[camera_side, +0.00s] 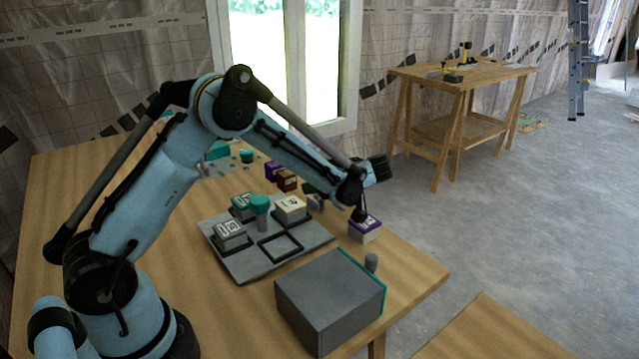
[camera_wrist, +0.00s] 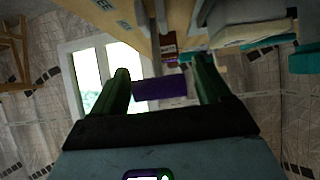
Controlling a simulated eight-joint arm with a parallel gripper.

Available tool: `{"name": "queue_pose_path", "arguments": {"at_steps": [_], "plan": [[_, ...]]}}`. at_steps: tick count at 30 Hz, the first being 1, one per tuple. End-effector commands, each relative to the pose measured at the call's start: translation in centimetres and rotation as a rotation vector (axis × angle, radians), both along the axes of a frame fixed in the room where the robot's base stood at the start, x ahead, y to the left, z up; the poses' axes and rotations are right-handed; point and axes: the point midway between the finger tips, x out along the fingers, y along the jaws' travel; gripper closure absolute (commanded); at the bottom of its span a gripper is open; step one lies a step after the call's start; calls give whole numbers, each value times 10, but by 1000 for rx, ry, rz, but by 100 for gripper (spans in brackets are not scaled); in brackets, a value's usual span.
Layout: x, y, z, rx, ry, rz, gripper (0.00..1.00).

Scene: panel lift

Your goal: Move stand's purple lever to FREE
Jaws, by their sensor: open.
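My gripper (camera_side: 360,214) is at the right side of the table, just above a white block with a purple-edged top (camera_side: 365,229). In the wrist view the two dark fingers of my gripper (camera_wrist: 162,74) are apart, with a purple bar (camera_wrist: 160,88) showing between them. I cannot tell whether they touch it, or whether this bar is the lever. A purple block (camera_side: 271,170) stands further back beside a brown block (camera_side: 287,181). A brown, labelled piece also shows beyond the fingers in the wrist view (camera_wrist: 168,43). No FREE marking is readable.
A grey tray (camera_side: 247,267) with white-topped blocks and a teal knob (camera_side: 260,203) lies left of my gripper. A grey box (camera_side: 325,300) with a teal edge and a small grey post (camera_side: 371,262) stand in front. The table's right edge is close.

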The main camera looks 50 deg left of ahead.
Motion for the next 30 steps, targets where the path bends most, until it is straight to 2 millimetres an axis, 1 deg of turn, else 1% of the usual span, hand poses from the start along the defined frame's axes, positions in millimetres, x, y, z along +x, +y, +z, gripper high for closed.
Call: {"name": "queue_pose_path", "arguments": {"at_steps": [5,12,18,24,30], "plan": [[0,-23,15,0,1,-4,23],[0,-65,42,0,0,-5,23],[0,-89,58,0,0,-4,23],[0,-98,63,0,0,-2,23],[0,-98,64,0,0,-1,23]]}}
